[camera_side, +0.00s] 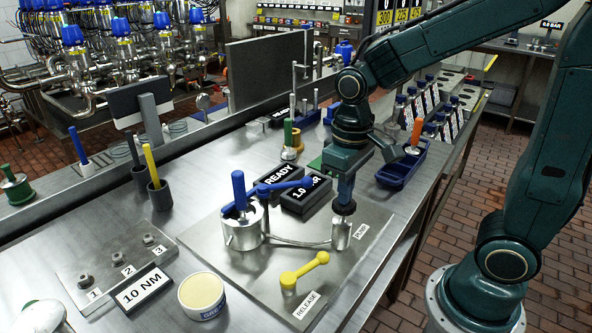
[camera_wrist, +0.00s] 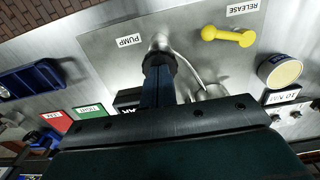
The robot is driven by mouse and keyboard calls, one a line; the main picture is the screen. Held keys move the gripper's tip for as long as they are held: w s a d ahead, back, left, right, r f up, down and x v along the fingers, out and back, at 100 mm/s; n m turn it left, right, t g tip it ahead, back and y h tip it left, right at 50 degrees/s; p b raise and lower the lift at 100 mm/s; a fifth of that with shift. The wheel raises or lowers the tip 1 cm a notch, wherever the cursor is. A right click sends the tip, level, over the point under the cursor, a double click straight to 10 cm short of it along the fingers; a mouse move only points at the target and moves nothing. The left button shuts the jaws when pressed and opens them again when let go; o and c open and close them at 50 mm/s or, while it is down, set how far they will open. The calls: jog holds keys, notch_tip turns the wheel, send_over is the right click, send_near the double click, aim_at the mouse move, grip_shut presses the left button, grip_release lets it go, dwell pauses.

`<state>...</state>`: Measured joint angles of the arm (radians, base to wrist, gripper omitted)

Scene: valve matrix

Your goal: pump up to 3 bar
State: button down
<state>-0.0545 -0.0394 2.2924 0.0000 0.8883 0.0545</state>
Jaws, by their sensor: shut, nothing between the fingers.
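The pump (camera_side: 341,234) is a small steel cylinder by the PUMP label, with a dark round knob (camera_side: 344,207) on top. My gripper (camera_side: 346,196) points down right over the knob, its shut fingertips at or just touching it; I cannot tell which. In the wrist view the shut fingers (camera_wrist: 158,75) cover part of the pump. A black display (camera_side: 304,194) reads 1.0, with its unit partly hidden. A hose runs from the pump to a steel vessel (camera_side: 243,228) with blue handles. The yellow release lever (camera_side: 304,270) lies near the RELEASE label; it also shows in the wrist view (camera_wrist: 228,36).
A READY display (camera_side: 277,178) stands behind the vessel. A blue tray (camera_side: 402,167) with an orange-handled tool is at the right. A cream-topped tin (camera_side: 202,296), numbered bolts and cups stand at the left. The plate around the yellow lever is clear.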

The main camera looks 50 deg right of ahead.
jog(key=shift+f, duration=1)
jog(key=shift+r, duration=2.05)
jog(key=shift+f, duration=0.5)
jog(key=shift+f, duration=1.6)
jog(key=shift+r, duration=2.1)
